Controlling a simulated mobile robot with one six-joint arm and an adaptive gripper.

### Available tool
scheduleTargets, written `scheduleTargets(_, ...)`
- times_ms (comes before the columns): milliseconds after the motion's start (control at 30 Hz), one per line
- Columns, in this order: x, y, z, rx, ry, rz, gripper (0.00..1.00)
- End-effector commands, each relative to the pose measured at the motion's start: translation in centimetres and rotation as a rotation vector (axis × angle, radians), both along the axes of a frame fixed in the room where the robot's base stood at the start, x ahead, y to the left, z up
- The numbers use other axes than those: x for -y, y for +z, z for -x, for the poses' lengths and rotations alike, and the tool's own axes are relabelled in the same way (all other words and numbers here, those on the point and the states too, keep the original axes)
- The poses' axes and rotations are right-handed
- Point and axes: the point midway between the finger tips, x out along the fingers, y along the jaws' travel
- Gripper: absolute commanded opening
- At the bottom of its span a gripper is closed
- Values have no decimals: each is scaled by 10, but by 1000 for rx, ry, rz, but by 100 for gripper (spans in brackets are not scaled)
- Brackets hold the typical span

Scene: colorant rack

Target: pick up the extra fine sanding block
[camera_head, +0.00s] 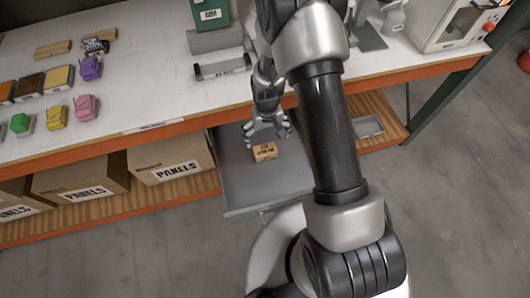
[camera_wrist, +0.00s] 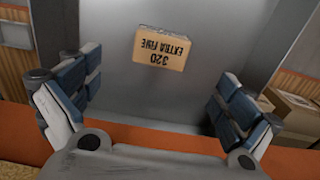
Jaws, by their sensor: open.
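The extra fine sanding block (camera_head: 264,152) is a small tan block with dark print, lying in an open grey drawer (camera_head: 250,190) below the bench top. In the wrist view the block (camera_wrist: 161,48) shows "320 EXTRA FINE" upside down, on the bare grey drawer floor (camera_wrist: 200,85). My gripper (camera_head: 268,129) is over the drawer, close to the block in the head view. In the wrist view my gripper (camera_wrist: 155,100) has its two padded fingers wide apart, with nothing between them. The block lies beyond the fingertips, apart from them.
Cardboard boxes marked "PANELS" (camera_head: 172,160) stand on the shelf to the left. Several coloured blocks and a green container (camera_head: 209,14) are on the bench top. The drawer floor around the block is clear.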

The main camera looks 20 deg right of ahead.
Motion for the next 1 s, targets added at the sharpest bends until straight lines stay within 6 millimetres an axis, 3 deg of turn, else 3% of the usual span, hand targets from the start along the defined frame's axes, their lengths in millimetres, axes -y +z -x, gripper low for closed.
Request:
scheduleTargets(33,0,-16,1,-4,0,0,98)
scheduleTargets(200,0,-46,0,-2,0,0,98)
scheduleTargets(533,-1,-67,-2,0,0,0,98)
scheduleTargets(800,-4,-107,-5,-1,-1,0,98)
scheduleTargets(1000,-4,-112,-6,1,0,0,98)
